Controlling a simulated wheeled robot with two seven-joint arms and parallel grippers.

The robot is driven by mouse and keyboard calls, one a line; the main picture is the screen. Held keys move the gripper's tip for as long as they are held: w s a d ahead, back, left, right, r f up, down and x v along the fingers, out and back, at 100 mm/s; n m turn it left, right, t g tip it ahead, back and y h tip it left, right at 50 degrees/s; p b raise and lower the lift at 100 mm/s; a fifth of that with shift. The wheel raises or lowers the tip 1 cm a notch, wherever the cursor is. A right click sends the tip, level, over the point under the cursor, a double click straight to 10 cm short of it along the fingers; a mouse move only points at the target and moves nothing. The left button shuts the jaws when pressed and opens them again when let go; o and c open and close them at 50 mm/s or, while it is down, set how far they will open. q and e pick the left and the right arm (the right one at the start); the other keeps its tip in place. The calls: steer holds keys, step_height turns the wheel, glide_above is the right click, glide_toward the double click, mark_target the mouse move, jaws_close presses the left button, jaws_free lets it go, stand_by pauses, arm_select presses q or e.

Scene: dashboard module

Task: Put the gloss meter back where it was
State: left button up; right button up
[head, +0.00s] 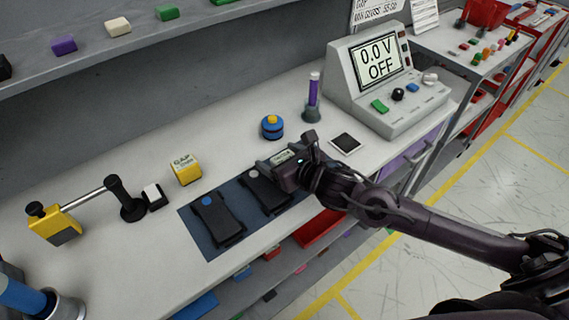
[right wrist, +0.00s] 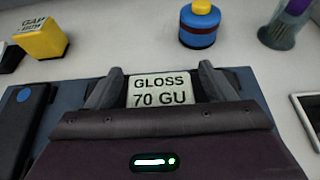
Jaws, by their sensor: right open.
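The gloss meter's pale display, reading GLOSS 70 GU, shows between my fingers in the right wrist view (right wrist: 160,91); the rest of its body is hidden behind my gripper. In the head view its small display (head: 282,157) shows at the far right corner of the dark blue mat (head: 205,238). My right gripper (head: 280,160) is open, with its two fingers on either side of the display (right wrist: 160,85). I cannot tell whether they touch it. My left gripper is not in view.
A black device with a blue dot (head: 215,218) and one with a grey dot (head: 265,190) lie on the mat. A yellow block (head: 185,169), a blue knob-like piece (head: 272,127), a purple-topped tube (head: 314,90) and a dark square pad (head: 345,143) stand around.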

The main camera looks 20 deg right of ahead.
steer(key=c, duration=1.2)
